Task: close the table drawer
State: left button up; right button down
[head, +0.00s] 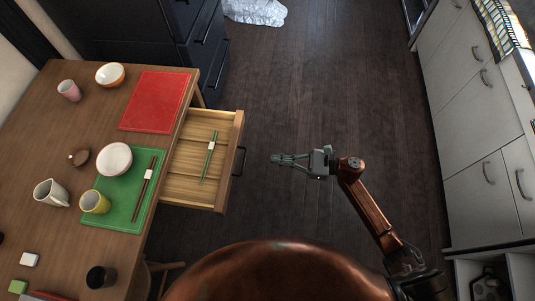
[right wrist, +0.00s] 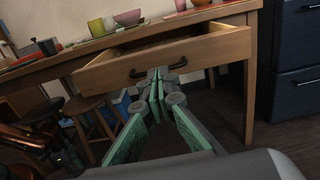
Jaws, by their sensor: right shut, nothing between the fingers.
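The table drawer (head: 222,188) is pulled out from the right side of the wooden table (head: 135,56) in the head view. Inside it lies a pair of green chopsticks (head: 210,155) with a white band. Its dark handle (head: 240,161) is on the outer front. My right gripper (head: 274,159) is shut and empty, to the right of the handle and apart from it in the head view. In the right wrist view the drawer front (right wrist: 190,53) and its handle (right wrist: 157,69) show beyond the fingertips (right wrist: 160,77). My left gripper is not in view.
On the table are a red mat (head: 155,101), a green mat (head: 118,218), bowls, cups and a pitcher (head: 50,193). Stools (right wrist: 88,105) stand below the table. Dark cabinets (head: 204,45) stand behind; white cabinets (head: 470,90) are at right.

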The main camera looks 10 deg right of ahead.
jog(key=b, duration=0.1)
send_near(235, 154)
jog(key=x, duration=0.5)
jog(key=shift+s+a+r, duration=0.1)
jog(key=shift+a+r, duration=0.2)
jog(key=shift+r, duration=0.05)
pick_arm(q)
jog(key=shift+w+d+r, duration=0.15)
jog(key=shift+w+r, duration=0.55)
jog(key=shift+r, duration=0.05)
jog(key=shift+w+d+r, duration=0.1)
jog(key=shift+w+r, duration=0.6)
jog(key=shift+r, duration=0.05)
pick_arm(e)
jog(key=shift+w+a, duration=0.2)
jog(key=shift+a, duration=0.45)
jog(key=shift+a, duration=0.1)
